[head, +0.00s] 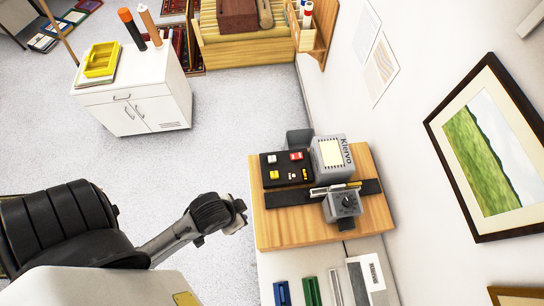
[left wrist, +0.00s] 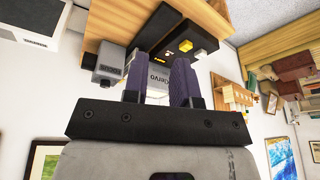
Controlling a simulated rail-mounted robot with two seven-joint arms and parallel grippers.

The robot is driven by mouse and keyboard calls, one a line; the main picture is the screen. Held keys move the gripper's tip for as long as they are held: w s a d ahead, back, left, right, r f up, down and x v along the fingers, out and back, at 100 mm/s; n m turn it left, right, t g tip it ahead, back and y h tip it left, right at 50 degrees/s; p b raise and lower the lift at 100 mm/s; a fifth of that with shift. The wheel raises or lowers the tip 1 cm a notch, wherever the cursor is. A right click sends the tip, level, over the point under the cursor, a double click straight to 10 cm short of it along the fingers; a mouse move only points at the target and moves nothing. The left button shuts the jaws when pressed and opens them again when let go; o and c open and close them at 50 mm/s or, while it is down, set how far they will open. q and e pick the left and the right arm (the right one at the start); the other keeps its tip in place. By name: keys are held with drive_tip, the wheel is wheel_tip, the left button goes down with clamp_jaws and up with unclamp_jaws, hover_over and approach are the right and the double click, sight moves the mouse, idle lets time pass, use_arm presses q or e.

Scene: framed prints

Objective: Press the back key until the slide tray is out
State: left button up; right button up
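A grey device marked "Klervo" (head: 331,157) stands on a wooden board at the right wall. Beside it is a black key panel (head: 283,181) with a white key (head: 271,159), a red key (head: 296,156) and a yellow key (head: 274,174); I cannot read which is the back key. A dark rail (head: 285,199) with a pale strip crosses the board, under a grey dial box (head: 344,204). I cannot tell a slide tray apart. My left gripper (head: 240,213) is left of the board, apart from the panel. In the left wrist view my left gripper (left wrist: 157,75) has its fingers apart, empty. My right gripper is out of view.
Below the board are blue and green strips (head: 312,291) and a labelled grey piece. A framed print (head: 490,150) hangs on the right wall. A white cabinet (head: 135,100) with a yellow tray stands at the back left. Open floor lies between cabinet and board.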

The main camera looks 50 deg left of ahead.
use_arm(q)
clamp_jaws()
drive_tip(key=shift+d, duration=0.15)
idle(0.7)
idle(0.5)
